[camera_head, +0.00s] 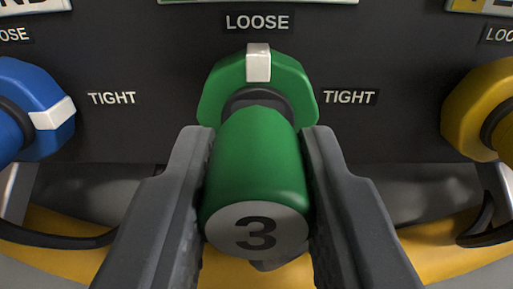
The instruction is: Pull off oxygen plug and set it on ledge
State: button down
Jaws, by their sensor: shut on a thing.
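The oxygen plug, seemingly the green cylinder marked 3 (255,165), is in the middle of the view. My gripper (257,190) is shut on it, with one grey finger on each side. Behind the plug is a green collar (222,88) on the dark panel. The white mark (258,62) of the collar points up to the word LOOSE. A dark ring shows between plug and collar; I cannot tell whether the plug is still seated there. No ledge can be made out for certain.
A blue fitting (35,85) stands at the left with its white mark toward TIGHT. A yellow fitting (470,100) stands at the right. The dark panel (150,130) fills the back. Dark curved handles or hoses (50,237) and a yellow surface (75,260) lie below.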

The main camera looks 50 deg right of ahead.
aim_at(255, 232)
jog(key=shift+p+v, duration=0.6)
jog(key=shift+v, duration=2.05)
jog(key=shift+r, duration=0.1)
